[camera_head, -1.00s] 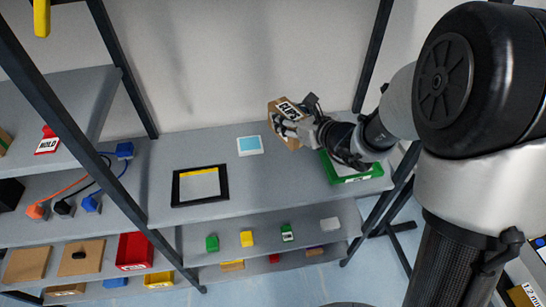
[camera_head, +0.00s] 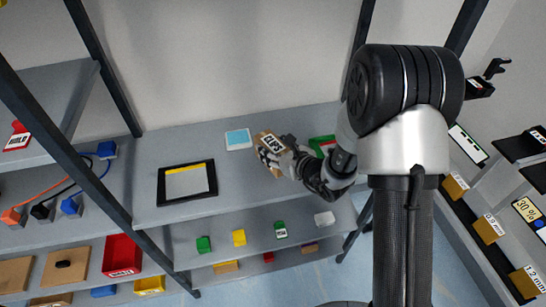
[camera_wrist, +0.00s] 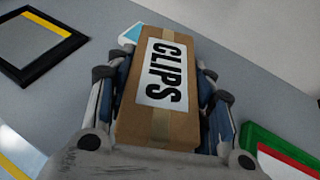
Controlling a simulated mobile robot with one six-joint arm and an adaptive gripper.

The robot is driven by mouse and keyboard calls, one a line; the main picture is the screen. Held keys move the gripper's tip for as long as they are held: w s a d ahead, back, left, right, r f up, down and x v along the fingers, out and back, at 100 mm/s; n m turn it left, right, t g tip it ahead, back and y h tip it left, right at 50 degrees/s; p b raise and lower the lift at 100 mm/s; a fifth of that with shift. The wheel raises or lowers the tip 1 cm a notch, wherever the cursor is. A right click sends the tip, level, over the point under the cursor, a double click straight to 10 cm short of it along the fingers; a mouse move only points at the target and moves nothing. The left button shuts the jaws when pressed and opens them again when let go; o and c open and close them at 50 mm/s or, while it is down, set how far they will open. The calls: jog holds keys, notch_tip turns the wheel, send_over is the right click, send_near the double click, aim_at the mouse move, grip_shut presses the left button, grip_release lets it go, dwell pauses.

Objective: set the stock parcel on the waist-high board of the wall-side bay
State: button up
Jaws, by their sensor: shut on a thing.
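The stock parcel is a brown cardboard box (camera_wrist: 160,85) with a white label reading CLIPS and tape along it. My gripper (camera_wrist: 158,95) is shut on it, with a finger along each long side. In the head view the parcel (camera_head: 266,142) and my gripper (camera_head: 285,155) are over the right part of the grey middle board (camera_head: 232,180) of the bay against the wall. I cannot tell whether the parcel touches the board. The side of the parcel toward the palm is hidden in the wrist view.
A black-framed panel (camera_head: 187,183) with a yellow strip lies left on the board. A light-blue card (camera_head: 238,139) lies behind the parcel, and a green tray (camera_head: 322,146) stands to its right. A dark upright (camera_head: 92,66) stands left. Small coloured blocks (camera_head: 239,237) are on the lower board.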

jog(key=shift+f+b, duration=0.35)
jog(key=shift+f, duration=1.2)
jog(key=shift+f, duration=0.1)
jog(key=shift+f, duration=0.15)
jog(key=o, duration=1.2)
jog(key=shift+o, duration=0.2)
jog(key=shift+r, duration=0.2)
